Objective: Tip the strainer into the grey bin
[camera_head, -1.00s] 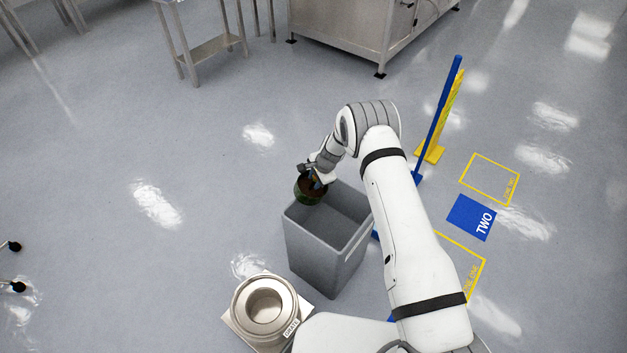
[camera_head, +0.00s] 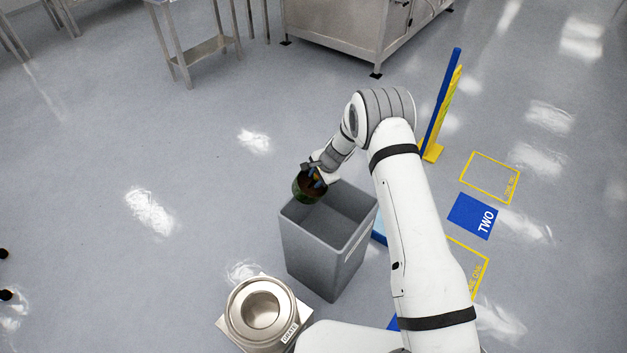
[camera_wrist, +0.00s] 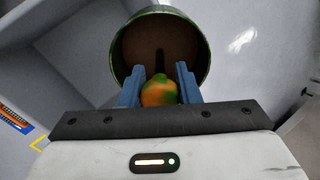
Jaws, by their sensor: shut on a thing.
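The strainer (camera_head: 307,190) is a round, dark green vessel with a brown inside. It is held at the far left corner of the grey bin (camera_head: 310,252), around rim height or above; the exact height is hard to tell. My gripper (camera_head: 319,177) is shut on its orange and green knob (camera_wrist: 159,91), with a blue finger on each side. In the wrist view the strainer's round opening (camera_wrist: 190,42) faces the camera. Its far side and underside are hidden. The visible inside of the bin looks bare.
A steel round-mouthed vessel with a label (camera_head: 262,312) stands on the floor at the near left of the bin. A blue and yellow post (camera_head: 440,110) stands right of my arm. A blue floor sign marked TWO (camera_head: 473,216) lies farther right.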

